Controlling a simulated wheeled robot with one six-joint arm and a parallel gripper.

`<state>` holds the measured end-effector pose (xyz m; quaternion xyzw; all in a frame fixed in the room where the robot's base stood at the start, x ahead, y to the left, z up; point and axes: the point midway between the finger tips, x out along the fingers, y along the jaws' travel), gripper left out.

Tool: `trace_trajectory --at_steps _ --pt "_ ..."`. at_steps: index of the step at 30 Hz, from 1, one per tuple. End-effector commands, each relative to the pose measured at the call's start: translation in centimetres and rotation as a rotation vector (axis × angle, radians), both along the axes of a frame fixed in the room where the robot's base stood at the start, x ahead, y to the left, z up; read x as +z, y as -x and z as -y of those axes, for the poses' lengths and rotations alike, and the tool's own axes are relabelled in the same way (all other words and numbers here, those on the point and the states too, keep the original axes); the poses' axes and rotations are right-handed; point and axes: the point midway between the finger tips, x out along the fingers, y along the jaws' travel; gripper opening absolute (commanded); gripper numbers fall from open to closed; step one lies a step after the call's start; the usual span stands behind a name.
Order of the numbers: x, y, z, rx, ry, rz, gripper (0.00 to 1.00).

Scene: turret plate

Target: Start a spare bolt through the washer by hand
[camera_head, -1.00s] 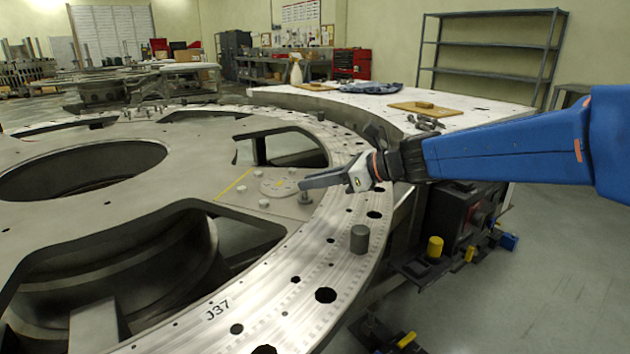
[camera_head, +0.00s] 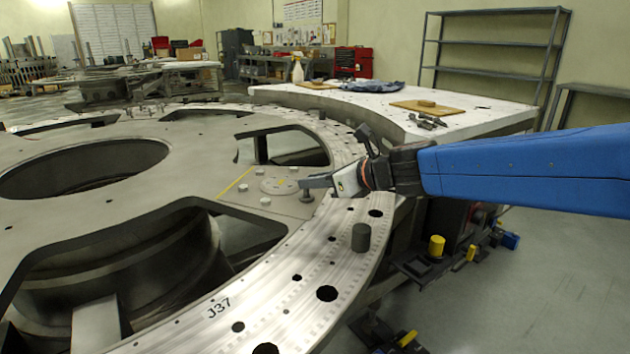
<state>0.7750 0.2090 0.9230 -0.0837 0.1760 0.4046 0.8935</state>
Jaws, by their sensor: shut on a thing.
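My gripper (camera_head: 306,183) reaches in from the right, low over the turret plate (camera_head: 330,258). It is shut on a small grey bolt (camera_head: 307,196), which stands about upright beneath the fingertips near the plate's inner edge. A washer seems to lie around the bolt's lower end, but it is too small to tell whether the bolt is through it.
A dark cylindrical peg (camera_head: 361,237) stands on the ring to the right of the bolt. The ring has several open holes, and large cut-outs open left of it. A white table (camera_head: 470,118) behind carries a wooden board (camera_head: 420,107) and small parts.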

Motion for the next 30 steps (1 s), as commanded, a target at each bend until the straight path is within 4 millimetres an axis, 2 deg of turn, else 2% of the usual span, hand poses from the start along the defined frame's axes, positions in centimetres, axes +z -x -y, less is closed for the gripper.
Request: trace_trajectory --at_steps 7,8,10,22,30 --pt "-0.3 0.1 0.0 -0.01 0.002 -0.003 0.0" --pt "-0.3 0.1 0.0 -0.01 0.002 -0.003 0.23" --pt "-0.2 0.1 0.0 -0.01 0.002 -0.003 0.4" --pt "0.1 0.3 0.3 -0.009 0.0 0.001 0.4" --pt "1.6 2.5 3.0 -0.013 0.0 0.004 0.4"
